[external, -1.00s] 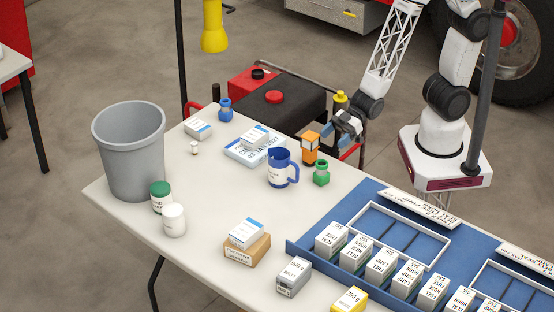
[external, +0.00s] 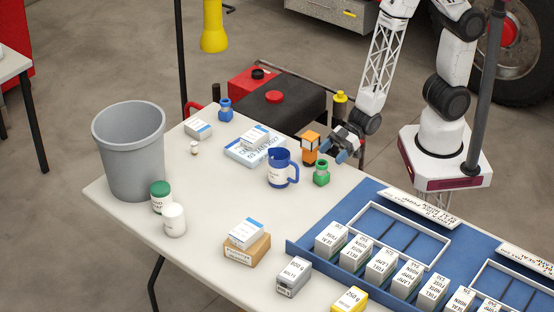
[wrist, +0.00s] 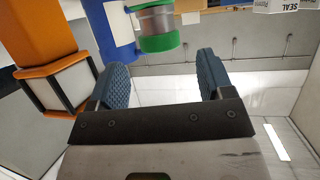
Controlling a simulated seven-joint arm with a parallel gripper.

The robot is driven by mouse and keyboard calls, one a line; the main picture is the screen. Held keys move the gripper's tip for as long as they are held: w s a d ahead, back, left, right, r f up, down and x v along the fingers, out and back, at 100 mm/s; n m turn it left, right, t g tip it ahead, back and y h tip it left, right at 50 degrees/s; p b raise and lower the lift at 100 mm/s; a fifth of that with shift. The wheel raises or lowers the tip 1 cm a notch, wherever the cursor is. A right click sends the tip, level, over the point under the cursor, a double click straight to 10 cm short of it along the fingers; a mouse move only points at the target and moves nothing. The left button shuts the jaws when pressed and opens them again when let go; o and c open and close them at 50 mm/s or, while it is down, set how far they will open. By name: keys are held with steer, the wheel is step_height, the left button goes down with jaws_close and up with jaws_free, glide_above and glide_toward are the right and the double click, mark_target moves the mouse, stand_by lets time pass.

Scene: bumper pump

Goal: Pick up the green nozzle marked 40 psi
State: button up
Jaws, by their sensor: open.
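The green nozzle (external: 321,178) stands upright on the white table near its right edge, in front of the orange block-shaped item and right of the mug. Its marking is too small to read. In the wrist view the green nozzle (wrist: 160,42) shows at the top, beyond and between the fingertips. My gripper (external: 340,152) is open and empty, with blue fingers, just above and right of the nozzle and apart from it. The gripper (wrist: 162,65) also shows in the wrist view.
The orange item (external: 310,148) stands close to my fingers; it looms at left in the wrist view (wrist: 40,35). A blue-and-white mug (external: 280,172) is left of the nozzle. A blue tray (external: 310,247) with several boxes lies at front right. A grey bin (external: 130,160) stands far left.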

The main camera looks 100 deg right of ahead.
mark_target(321, 163)
steer(key=shift+x, duration=1)
steer(key=shift+w+a, duration=0.1)
steer(key=shift+x, duration=2.5)
steer(key=shift+r, duration=0.1)
steer(key=c, duration=1.1)
steer(key=shift+r, duration=0.15)
